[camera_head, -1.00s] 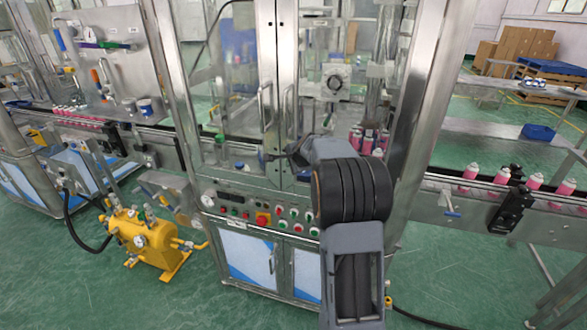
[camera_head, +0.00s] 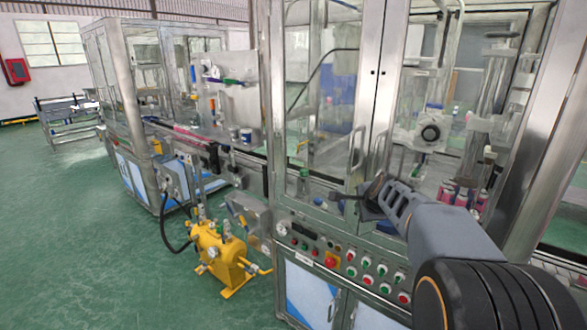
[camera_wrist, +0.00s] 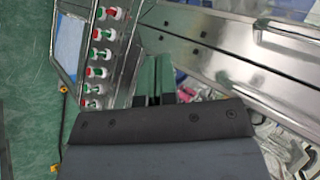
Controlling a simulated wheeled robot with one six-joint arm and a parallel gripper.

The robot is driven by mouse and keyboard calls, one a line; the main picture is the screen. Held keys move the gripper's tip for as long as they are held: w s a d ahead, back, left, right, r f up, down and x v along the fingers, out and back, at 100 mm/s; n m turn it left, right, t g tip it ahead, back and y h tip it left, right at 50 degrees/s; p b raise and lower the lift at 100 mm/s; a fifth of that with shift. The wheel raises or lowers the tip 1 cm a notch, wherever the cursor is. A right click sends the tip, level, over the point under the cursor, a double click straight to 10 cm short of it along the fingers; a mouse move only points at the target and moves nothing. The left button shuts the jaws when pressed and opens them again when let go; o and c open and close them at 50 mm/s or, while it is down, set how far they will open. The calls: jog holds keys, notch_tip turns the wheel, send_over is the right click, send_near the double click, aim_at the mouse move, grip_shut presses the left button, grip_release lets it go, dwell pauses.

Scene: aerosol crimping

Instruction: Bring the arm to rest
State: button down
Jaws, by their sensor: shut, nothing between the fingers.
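My gripper (camera_head: 350,196) is in front of the glass doors of the crimping machine (camera_head: 372,75), just above its button panel. Its fingers are small and dark in the head view, and I see nothing held in them. My grey arm reaches in from the lower right, with a black ribbed joint close to the camera. In the wrist view the dark gripper body fills the bottom, with the short fingers (camera_wrist: 154,88) beyond it. The button panel (camera_wrist: 103,50) and a steel door frame (camera_wrist: 240,70) show there too.
A yellow pump unit (camera_head: 220,255) stands on the green floor left of the machine. The conveyor (camera_head: 205,140) runs away to the left. Pink cans (camera_head: 455,194) stand behind the glass at right. Open floor (camera_head: 80,240) lies at left.

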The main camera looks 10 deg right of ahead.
jog(key=s+a+f+n+g, duration=0.1)
jog(key=s+a+f+n, duration=0.1)
jog(key=s+a+n, duration=0.2)
jog(key=s+a+f+n+g, duration=0.2)
jog(key=s+a+n, duration=0.2)
jog(key=s+n, duration=0.4)
jog(key=s+a+f+n+g, duration=0.2)
jog(key=s+a+n, duration=0.3)
jog(key=s, duration=0.8)
jog(key=shift+s+f+n, duration=0.25)
jog(key=shift+f+n, duration=0.1)
jog(key=shift+n, duration=0.35)
